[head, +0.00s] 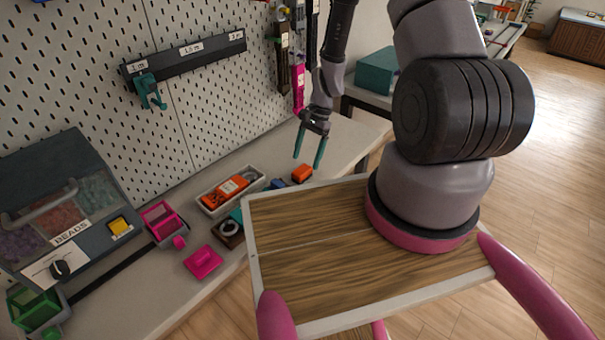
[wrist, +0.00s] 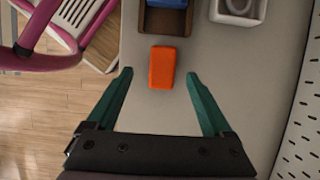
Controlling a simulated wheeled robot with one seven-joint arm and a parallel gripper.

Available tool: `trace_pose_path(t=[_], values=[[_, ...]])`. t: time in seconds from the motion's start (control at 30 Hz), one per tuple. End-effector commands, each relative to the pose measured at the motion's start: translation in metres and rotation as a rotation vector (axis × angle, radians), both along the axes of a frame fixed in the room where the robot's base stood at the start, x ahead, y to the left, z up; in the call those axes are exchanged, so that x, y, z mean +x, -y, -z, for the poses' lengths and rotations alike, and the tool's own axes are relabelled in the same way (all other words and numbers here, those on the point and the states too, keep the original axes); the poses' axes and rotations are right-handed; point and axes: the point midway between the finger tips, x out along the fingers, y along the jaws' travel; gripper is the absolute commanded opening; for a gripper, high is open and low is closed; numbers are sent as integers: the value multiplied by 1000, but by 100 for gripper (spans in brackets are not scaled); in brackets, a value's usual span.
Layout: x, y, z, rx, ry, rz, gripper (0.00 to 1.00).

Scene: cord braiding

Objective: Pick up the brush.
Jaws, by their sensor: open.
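An orange block (head: 302,173) lies on the grey bench top, near the bench's front edge. It also shows in the wrist view (wrist: 162,67) as a plain rounded rectangle between the lines of my fingertips. No bristles show, so I cannot tell whether it is the brush. My gripper (head: 309,161) points down above the bench near this block, with its two teal fingers spread apart and nothing between them. In the wrist view the fingers stand open on either side of the block. I cannot tell how high they are above it.
A brown box (wrist: 144,22) with a blue thing in it stands close beyond the block. A white tray (head: 211,211) holds an orange tool. Pink and green bins and a bead case (head: 62,190) stand further left. A pegboard (head: 190,120) rises behind the bench.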

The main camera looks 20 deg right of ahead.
Motion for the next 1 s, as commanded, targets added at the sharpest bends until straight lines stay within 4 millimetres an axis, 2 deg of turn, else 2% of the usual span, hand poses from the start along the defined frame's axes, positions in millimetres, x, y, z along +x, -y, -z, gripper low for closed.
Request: trace_pose_path(t=[0.13, 0.4, 0.7, 0.77, 0.8, 0.93, 1.0], values=[[-1, -3, 11, -1, -1, 0, 85], [-6, -15, 47, 0, -1, 0, 85], [-7, -17, 51, -1, 2, -1, 85], [-7, -17, 51, -1, 2, -1, 66], [-7, -17, 51, -1, 2, -1, 51], [-7, -17, 51, -1, 2, -1, 1], [-7, -17, 51, -1, 2, -1, 0]])
